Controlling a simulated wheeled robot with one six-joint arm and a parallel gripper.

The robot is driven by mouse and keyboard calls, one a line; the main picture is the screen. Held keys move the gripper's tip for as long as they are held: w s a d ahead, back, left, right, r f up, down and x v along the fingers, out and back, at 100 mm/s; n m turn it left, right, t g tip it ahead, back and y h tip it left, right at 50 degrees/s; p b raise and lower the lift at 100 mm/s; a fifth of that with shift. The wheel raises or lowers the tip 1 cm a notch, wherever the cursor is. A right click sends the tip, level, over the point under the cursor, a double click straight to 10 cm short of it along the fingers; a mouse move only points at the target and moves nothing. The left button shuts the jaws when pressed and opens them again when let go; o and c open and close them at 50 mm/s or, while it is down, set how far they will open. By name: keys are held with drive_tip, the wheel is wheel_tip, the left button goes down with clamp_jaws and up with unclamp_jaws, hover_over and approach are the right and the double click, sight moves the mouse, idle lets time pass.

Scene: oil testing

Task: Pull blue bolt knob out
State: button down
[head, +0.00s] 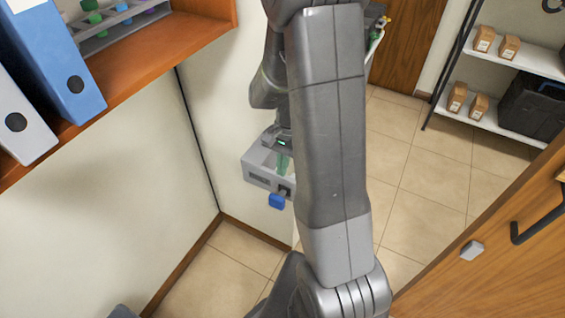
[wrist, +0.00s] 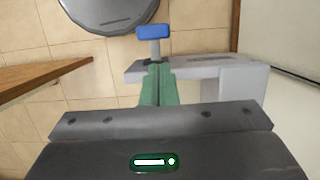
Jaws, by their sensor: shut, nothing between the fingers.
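The blue bolt knob (head: 276,201) sticks out from the front of a grey box-like unit (head: 258,178) near the middle of the head view. In the wrist view, the blue knob (wrist: 153,32) sits on a short grey stem beyond the edge of the grey unit (wrist: 225,68). My gripper (head: 284,168) has green fingers and is over the unit, behind the knob. In the wrist view my gripper (wrist: 157,68) is shut with nothing held. Its tips appear close to the stem's base; I cannot tell if they touch it. My arm hides part of the unit.
A wooden shelf (head: 150,65) with blue and white binders (head: 60,60) and a rack is at upper left. A white wall (head: 110,190) is beside the unit. A wooden cabinet (head: 500,240) is at lower right. Shelves with small boxes (head: 485,95) stand behind. Tiled floor is clear.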

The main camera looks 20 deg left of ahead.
sight(274, 197)
drive_tip(key=x, duration=0.6)
drive_tip(key=shift+f, duration=0.25)
drive_tip(key=shift+s, duration=0.15)
drive_tip(key=s, duration=0.2)
drive_tip(key=shift+s+a, duration=0.15)
drive_tip(key=shift+s, duration=0.25)
